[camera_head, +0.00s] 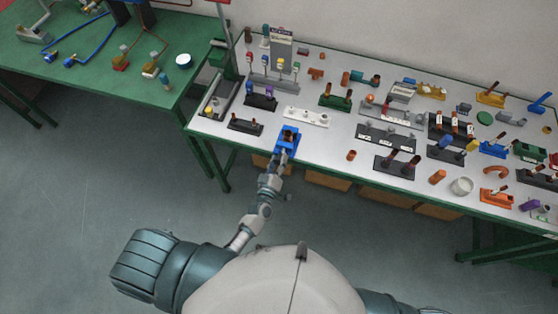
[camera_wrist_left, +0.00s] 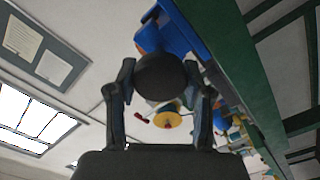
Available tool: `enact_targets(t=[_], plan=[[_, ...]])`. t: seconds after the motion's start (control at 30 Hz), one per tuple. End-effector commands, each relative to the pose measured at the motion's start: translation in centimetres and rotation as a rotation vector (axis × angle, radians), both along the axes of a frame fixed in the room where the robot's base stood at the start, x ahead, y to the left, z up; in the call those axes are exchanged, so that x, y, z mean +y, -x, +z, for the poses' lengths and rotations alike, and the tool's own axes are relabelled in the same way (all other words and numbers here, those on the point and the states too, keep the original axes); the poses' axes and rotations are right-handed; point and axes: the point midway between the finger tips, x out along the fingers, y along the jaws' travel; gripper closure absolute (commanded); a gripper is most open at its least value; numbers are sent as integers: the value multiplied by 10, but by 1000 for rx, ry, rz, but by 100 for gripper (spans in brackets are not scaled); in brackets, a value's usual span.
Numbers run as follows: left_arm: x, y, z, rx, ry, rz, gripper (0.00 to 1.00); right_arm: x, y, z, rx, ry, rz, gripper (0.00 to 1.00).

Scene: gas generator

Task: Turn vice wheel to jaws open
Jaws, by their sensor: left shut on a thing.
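The blue vice (camera_head: 289,137) stands at the front edge of the grey-topped table in the head view. Its blue body also shows at the top of the left wrist view (camera_wrist_left: 178,30). My left gripper (camera_head: 281,158) reaches it from the front side of the table. In the left wrist view the dark round vice wheel (camera_wrist_left: 160,76) sits between my two fingers, which are shut on it from both sides. The vice jaws are too small in the head view to tell how far apart they are. My right gripper is not in view.
Blocks with fittings crowd the grey tabletop (camera_head: 335,140). A black block (camera_head: 245,126) stands left of the vice, and a small orange cylinder (camera_head: 351,155) to its right. A green table (camera_head: 95,75) is at the upper left. The floor (camera_head: 90,190) in front is clear.

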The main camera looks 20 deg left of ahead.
Motion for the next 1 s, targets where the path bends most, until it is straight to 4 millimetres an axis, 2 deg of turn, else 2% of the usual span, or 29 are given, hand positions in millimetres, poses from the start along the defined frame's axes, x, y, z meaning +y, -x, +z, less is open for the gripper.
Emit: enact_targets(t=[0.3, 0.77, 0.8, 0.9, 1.0], plan=[[0, 0, -2, 7, 102, -1, 84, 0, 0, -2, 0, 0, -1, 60], [1, 0, -1, 6, 116, 1, 84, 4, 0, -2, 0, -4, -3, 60], [1, 0, -1, 6, 116, 1, 47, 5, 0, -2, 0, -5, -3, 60], [1, 0, -1, 5, 116, 1, 24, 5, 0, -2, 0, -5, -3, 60], [1, 0, -1, 5, 115, 0, 24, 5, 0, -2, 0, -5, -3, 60]])
